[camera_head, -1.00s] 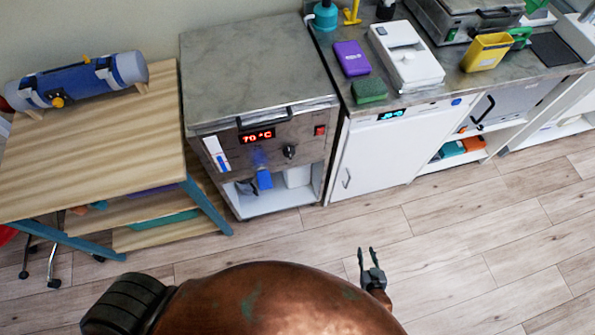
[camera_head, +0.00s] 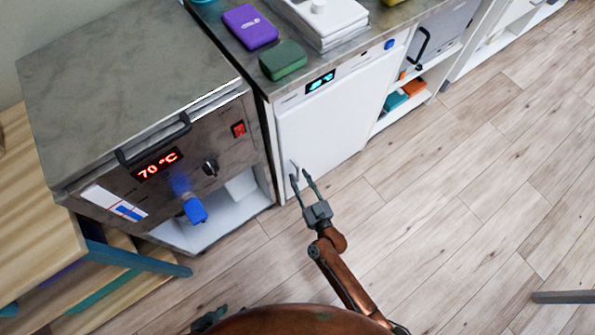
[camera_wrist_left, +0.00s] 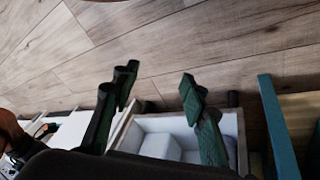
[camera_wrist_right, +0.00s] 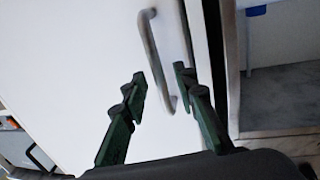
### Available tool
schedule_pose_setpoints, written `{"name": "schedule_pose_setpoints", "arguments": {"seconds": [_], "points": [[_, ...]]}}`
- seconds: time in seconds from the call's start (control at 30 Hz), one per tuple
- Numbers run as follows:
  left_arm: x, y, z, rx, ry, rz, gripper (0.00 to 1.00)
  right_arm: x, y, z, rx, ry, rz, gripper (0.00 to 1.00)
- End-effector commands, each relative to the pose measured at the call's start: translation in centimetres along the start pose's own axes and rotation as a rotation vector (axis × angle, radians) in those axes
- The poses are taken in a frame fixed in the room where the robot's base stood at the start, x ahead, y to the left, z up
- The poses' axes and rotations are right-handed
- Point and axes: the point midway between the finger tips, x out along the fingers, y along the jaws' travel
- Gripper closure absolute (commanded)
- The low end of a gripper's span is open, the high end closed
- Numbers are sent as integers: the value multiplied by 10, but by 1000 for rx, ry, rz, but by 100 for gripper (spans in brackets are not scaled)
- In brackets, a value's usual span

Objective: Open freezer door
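The white freezer door (camera_head: 325,125) is shut, under the counter, with a lit blue display (camera_head: 320,81) above it. Its silver bar handle (camera_head: 294,172) is near the door's left edge and shows large in the right wrist view (camera_wrist_right: 154,62). My right gripper (camera_head: 300,177) is open in front of the handle. In the right wrist view its fingertips (camera_wrist_right: 158,82) lie on either side of the bar; I cannot tell how deep the bar sits between them. My left gripper (camera_head: 208,318) is partly hidden low in the head view. In the left wrist view it is open and empty (camera_wrist_left: 155,88).
A steel heating unit (camera_head: 150,175) showing 70 °C stands left of the freezer. A wooden table (camera_head: 30,200) with blue legs is further left. A purple box (camera_head: 250,26) and green sponge (camera_head: 283,60) lie on the counter.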

Motion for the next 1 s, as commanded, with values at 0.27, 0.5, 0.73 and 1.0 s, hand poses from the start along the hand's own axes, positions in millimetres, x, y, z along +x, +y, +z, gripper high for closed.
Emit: {"name": "schedule_pose_setpoints", "arguments": {"seconds": [0.27, 0.5, 0.73, 1.0], "points": [[16, 5, -6, -7, 58, 19, 60, 21, 0, 2, 1, -2, 1, 73], [16, 5, -7, -7, 61, 20, 60, 22, 0, 0, 1, -1, 1, 73], [16, 5, -7, -7, 61, 20, 60, 21, 0, 1, 0, -2, 1, 89], [16, 5, -7, -7, 61, 20, 60, 21, 0, 1, 0, -2, 0, 100]]}}
